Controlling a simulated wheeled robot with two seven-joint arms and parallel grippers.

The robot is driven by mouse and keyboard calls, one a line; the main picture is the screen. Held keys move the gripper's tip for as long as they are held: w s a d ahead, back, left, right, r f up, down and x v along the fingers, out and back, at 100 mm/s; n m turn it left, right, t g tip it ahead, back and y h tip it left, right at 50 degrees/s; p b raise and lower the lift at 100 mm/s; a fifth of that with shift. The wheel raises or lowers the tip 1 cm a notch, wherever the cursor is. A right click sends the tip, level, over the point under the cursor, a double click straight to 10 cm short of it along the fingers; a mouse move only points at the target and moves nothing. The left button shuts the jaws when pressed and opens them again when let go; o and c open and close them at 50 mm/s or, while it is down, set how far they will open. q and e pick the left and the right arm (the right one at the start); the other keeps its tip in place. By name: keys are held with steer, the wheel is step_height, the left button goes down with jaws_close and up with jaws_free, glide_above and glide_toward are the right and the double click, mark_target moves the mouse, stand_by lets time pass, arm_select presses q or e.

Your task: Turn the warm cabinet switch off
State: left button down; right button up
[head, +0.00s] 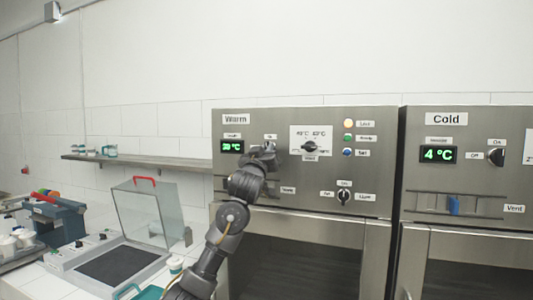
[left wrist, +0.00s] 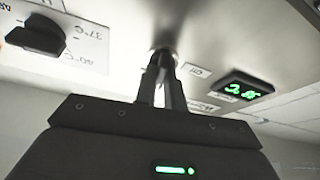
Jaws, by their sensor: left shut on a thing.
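The warm cabinet (head: 300,190) has a steel front panel with a "Warm" label. Its switch is mostly hidden behind my left gripper (head: 264,154), between the green temperature display (head: 232,146) and the temperature dial (head: 309,147). In the left wrist view, my left gripper (left wrist: 163,72) is shut on the small switch knob (left wrist: 163,54) at the panel. Its fingers cover most of the knob, so its exact angle cannot be told. The display also shows in the left wrist view (left wrist: 240,87). My right gripper is not in view.
Coloured lamps (head: 348,138) and a lower knob (head: 344,196) sit right of my arm. The cold cabinet (head: 470,190) stands at the right, reading 4 °C. A clear-lidded machine (head: 145,215) and a blue device (head: 62,220) stand on the left counter below a shelf (head: 140,160).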

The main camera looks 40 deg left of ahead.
arm_select(q)
steer(key=shift+d+n+g+y+p, duration=0.1)
steer(key=shift+n+g+y+p, duration=0.7)
steer(key=shift+n, duration=2.45)
steer(key=shift+a+n+g+y+p, duration=0.2)
steer(key=shift+n+g+p, duration=1.05)
steer(key=shift+n, duration=2.05)
steer(key=shift+d+n+g+y+p, duration=0.2)
steer(key=shift+n+g+y+p, duration=0.35)
steer(key=shift+n+g, duration=1.85)
steer(key=shift+n+t, duration=0.75)
steer(key=shift+n, duration=0.3)
steer(key=c, duration=1.5)
jaws_free()
steer(key=b+v, duration=0.4)
steer(key=v, duration=0.6)
steer(key=shift+s+d, duration=0.2)
steer(key=shift+s, duration=0.15)
